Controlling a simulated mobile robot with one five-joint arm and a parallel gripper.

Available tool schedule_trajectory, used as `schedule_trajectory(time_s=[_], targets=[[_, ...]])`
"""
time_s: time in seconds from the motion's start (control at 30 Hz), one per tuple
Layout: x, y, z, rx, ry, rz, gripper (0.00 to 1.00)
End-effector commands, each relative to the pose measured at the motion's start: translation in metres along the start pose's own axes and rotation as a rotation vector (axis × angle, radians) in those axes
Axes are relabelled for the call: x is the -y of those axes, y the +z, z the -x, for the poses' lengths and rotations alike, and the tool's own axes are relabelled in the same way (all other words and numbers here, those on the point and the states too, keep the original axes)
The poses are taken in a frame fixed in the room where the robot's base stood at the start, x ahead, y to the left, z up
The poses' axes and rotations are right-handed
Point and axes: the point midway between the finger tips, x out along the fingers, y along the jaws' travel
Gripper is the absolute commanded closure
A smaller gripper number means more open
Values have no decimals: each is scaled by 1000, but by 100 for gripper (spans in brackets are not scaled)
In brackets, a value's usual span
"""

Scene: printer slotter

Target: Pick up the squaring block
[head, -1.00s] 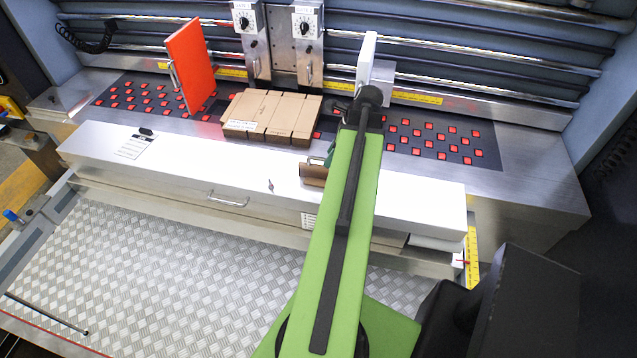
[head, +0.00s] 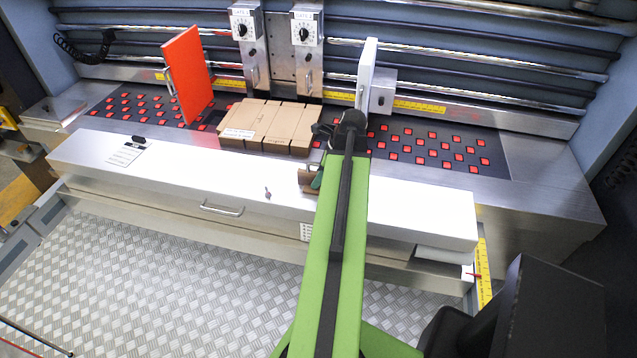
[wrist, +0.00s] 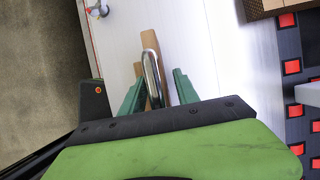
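The squaring block is a brown wooden block (head: 309,180) with a metal loop handle. It lies on the white cover near the front middle, partly hidden by my arm in the head view. In the wrist view the brown wood (wrist: 155,48) shows behind the bright handle (wrist: 151,75). My gripper (wrist: 160,85) is open, with its green fingers on either side of the handle. The left finger looks very near the handle, and a gap shows on the right. Contact cannot be told. In the head view my gripper (head: 318,178) is mostly hidden by the arm.
A stack of brown cardboard (head: 270,127) lies on the bed behind the cover (head: 420,210). An orange plate (head: 188,75) stands at its left and a white upright plate (head: 367,75) at its right. A small handle (head: 222,209) is on the cover's front.

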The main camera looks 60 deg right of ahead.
Motion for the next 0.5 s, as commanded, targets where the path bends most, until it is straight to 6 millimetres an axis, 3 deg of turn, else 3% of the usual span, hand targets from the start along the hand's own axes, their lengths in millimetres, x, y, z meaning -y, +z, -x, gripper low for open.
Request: schedule_trajectory(time_s=[0.03,0.27,0.5], targets=[[0,0,0,0,0,0,71],[0,1,0,0,1,1,100],[0,1,0,0,1,1,100]])
